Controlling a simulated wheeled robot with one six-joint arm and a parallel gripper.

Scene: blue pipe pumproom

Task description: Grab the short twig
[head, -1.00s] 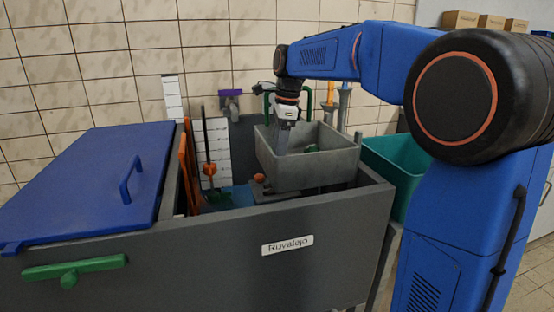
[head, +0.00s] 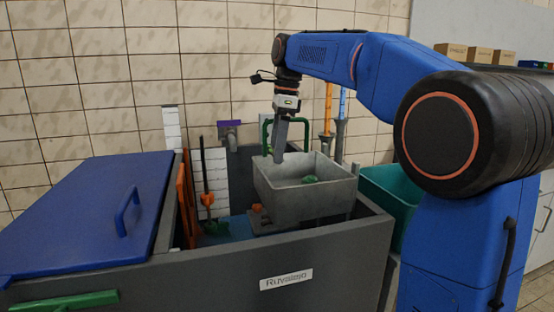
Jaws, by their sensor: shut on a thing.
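My gripper (head: 277,158) points down over the back left part of a grey open bin (head: 305,210), its tips at about the level of the rim. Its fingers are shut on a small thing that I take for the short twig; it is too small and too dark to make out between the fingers. A green lump (head: 310,180) lies inside the bin. No other twig shows clearly, and the near wall hides part of the bin's floor.
The bin sits in a large dark grey tank (head: 200,275) with a blue lid (head: 85,210) on the left. A teal tub (head: 392,195) stands to the right. An orange-handled tool (head: 327,110) and a blue-handled one (head: 342,110) stand behind the bin.

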